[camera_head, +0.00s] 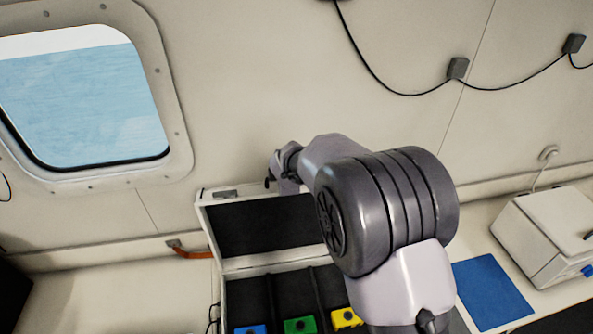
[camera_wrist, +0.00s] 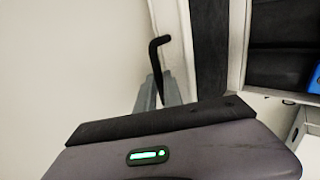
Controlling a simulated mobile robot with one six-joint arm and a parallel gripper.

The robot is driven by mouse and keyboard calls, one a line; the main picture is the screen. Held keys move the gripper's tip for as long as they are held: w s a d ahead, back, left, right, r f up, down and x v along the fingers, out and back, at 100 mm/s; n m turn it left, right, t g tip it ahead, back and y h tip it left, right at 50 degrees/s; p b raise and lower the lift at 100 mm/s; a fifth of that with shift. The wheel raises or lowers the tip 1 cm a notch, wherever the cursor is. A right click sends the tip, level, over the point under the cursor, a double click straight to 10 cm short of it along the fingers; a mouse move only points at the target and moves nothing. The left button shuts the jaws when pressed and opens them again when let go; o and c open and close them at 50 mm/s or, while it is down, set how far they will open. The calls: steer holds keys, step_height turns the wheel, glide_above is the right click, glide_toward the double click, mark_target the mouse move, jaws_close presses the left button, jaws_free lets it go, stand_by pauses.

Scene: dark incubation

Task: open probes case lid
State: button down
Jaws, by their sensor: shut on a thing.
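The probes case (camera_head: 222,291) stands open on the counter. Its lid (camera_head: 265,226) is raised upright at the back, with its dark lining facing me. In the wrist view the lid (camera_wrist: 209,45) shows its pale edge and dark lining. A black bent handle (camera_wrist: 157,52) stands at the lid's outer edge. My gripper (camera_head: 271,182) is at the lid's top edge; in the wrist view its grey fingers (camera_wrist: 158,92) are shut on the handle. The exact grip is partly hidden behind the wrist housing. My arm covers the case's right side.
Blue (camera_head: 250,329), green (camera_head: 300,325) and yellow (camera_head: 346,318) items sit in the case's dark compartments. A blue mat (camera_head: 493,289) and a white box (camera_head: 548,235) are to the right. The wall with a window (camera_head: 85,100) is close behind the lid.

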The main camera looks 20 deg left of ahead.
steer(key=shift+w+a+r+p, duration=0.35)
steer(key=shift+w+a+p, duration=0.1)
steer(key=shift+a, duration=0.05)
steer(key=shift+s+a, duration=0.15)
steer(key=c, duration=1.5)
jaws_free()
steer(key=shift+s, duration=0.1)
steer(key=shift+s+f, duration=0.1)
steer(key=shift+f, duration=0.05)
